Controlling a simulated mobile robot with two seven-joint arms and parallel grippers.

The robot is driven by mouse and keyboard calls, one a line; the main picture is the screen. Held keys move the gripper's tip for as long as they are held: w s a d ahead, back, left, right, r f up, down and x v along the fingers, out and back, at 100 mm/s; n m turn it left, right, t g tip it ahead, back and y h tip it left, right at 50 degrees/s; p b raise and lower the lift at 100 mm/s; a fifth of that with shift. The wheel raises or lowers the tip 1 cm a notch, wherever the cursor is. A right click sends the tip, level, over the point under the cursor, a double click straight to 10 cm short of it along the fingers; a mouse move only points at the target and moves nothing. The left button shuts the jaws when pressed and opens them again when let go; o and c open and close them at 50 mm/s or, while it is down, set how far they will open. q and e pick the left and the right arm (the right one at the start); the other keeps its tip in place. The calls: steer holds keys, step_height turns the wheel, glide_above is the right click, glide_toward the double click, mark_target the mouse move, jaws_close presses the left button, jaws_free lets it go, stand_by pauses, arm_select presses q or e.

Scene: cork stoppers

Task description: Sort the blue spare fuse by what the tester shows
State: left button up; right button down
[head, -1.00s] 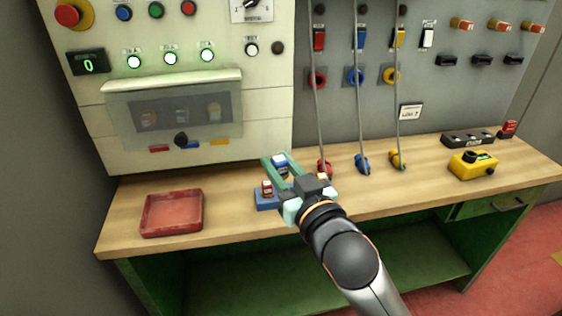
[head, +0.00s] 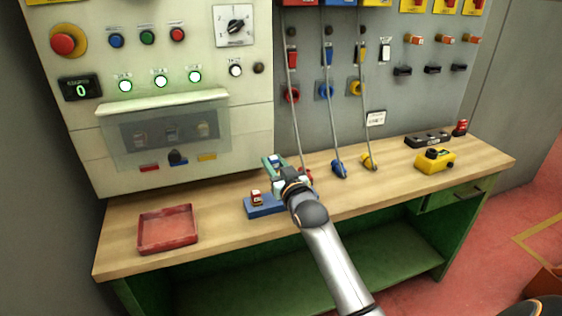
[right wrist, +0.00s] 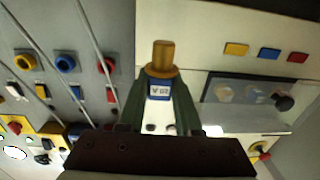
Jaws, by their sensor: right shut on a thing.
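My right gripper (head: 272,163) is shut on the blue spare fuse (head: 274,159), above the back of the blue stand (head: 266,211). In the right wrist view the fuse (right wrist: 159,90) sits between the green fingers, with a brass cap and a blue-and-white label; its lower part is hidden. A red-labelled fuse (head: 257,197) stands upright on the stand. A yellow box (head: 434,162) with a black top, which looks like the tester, is at the bench's right; I cannot read any result on it. My left gripper is not in view.
An empty red tray (head: 141,234) lies on the bench (head: 222,208) at the left. A black block (head: 428,139) is behind the yellow box. Cables with red, blue and yellow plugs (head: 369,161) hang to the bench right of my gripper.

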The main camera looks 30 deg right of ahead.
steer(key=shift+h, duration=0.5)
steer(key=d+f+b, duration=0.1)
steer(key=f+b, duration=0.1)
steer(key=d+f+b, duration=0.1)
steer(key=f, duration=0.1)
steer(key=w+d+f+b, duration=0.1)
steer(key=f+b, duration=0.1)
steer(key=f, duration=0.1)
steer(key=shift+w+f+b, duration=0.1)
steer(key=shift+b, duration=0.25)
steer(key=shift+f+b, duration=0.25)
steer(key=shift+b, duration=0.05)
steer(key=shift+f, duration=0.2)
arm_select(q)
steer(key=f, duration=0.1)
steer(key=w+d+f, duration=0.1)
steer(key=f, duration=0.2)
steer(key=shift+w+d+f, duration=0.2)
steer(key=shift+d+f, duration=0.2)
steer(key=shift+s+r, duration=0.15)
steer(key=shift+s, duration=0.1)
arm_select(e)
steer(key=shift+m, duration=0.3)
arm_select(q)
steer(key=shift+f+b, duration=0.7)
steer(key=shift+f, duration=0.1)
arm_select(e)
steer(key=shift+f, duration=1.55)
